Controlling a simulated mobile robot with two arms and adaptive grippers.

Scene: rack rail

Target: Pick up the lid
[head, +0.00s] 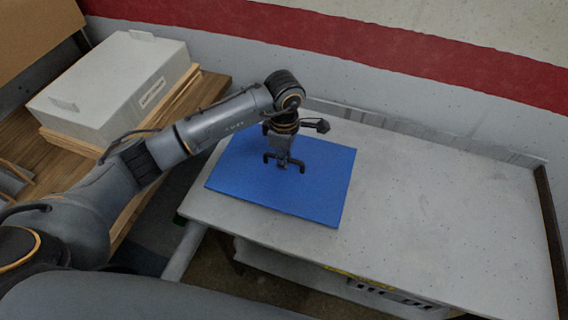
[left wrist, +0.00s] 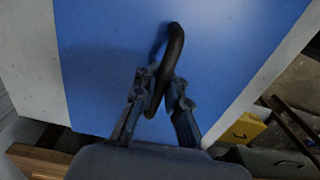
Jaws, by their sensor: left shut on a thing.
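The lid (head: 318,196) is a flat blue rectangular panel at the left part of the grey table in the head view. It fills much of the left wrist view (left wrist: 110,60) too. A dark curved handle (left wrist: 175,52) stands up from it. My left gripper (head: 284,165) is above the lid's middle, pointing down. In the left wrist view its two fingers (left wrist: 158,98) are closed on the handle, one on each side. The gripper hides part of the handle in the head view. I cannot tell whether the lid rests on the table or is slightly raised. My right gripper is not in view.
The grey table (head: 430,210) is clear to the right of the lid. A light grey box (head: 115,85) sits on a wooden surface at the left. A wall with a red stripe (head: 400,45) runs behind the table. A lower shelf holds a yellow-marked item (head: 355,280).

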